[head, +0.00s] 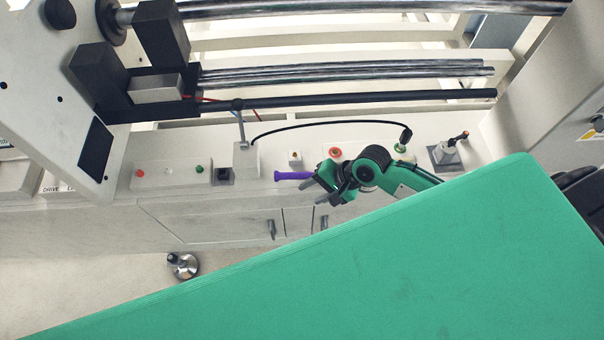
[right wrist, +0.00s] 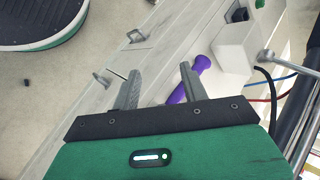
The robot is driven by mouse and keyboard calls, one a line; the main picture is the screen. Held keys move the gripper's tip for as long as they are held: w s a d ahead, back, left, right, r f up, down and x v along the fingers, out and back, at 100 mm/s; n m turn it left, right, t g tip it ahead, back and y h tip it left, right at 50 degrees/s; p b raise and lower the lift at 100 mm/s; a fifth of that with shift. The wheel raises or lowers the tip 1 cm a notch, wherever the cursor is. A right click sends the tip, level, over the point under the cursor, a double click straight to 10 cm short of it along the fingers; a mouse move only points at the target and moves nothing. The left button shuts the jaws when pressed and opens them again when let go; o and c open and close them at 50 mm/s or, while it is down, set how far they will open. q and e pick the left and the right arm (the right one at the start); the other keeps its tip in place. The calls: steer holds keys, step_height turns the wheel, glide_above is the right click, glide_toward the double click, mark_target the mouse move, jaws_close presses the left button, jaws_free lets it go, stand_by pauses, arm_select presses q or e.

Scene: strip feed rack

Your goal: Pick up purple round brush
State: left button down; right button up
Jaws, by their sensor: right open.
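The purple round brush (head: 293,175) lies on the pale ledge of the machine in the head view, with its right end hidden by my right gripper. My right gripper (head: 322,184) is open at the brush's right end. In the right wrist view, the purple brush (right wrist: 202,64) passes behind the right-hand finger of my gripper (right wrist: 160,72), partly hidden by it. I cannot tell whether the finger touches the brush. My left gripper is not in view.
The ledge carries a red button (head: 335,153), a small post with a black cable (head: 244,158) and a lever (head: 446,152). Metal rollers (head: 340,74) run behind it. Cabinet handles (head: 271,229) stick out below. A large green surface (head: 400,260) fills the lower right.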

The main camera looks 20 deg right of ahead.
steer(key=w+d+r+m, duration=0.1)
steer(key=w+d+m, duration=0.1)
steer(key=m, duration=0.2)
steer(key=w+d+r+m+y, duration=0.1)
steer(key=d+r+m, duration=0.1)
steer(key=d+m, duration=0.1)
steer(key=w+d+r+m, duration=0.2)
steer(key=m, duration=0.3)
steer(key=shift+w+d+r+m+y, duration=0.2)
steer(key=shift+w+d+m+y, duration=0.1)
steer(key=shift+d, duration=0.05)
glide_toward(299, 174)
steer(key=x, duration=0.3)
steer(key=shift+w+a, duration=0.2)
steer(key=shift+w, duration=0.05)
steer(key=shift+p+x, duration=0.65)
steer(key=shift+x, duration=2.55)
steer(key=shift+s+d+f, duration=0.1)
steer(key=shift+s, duration=0.05)
jaws_close()
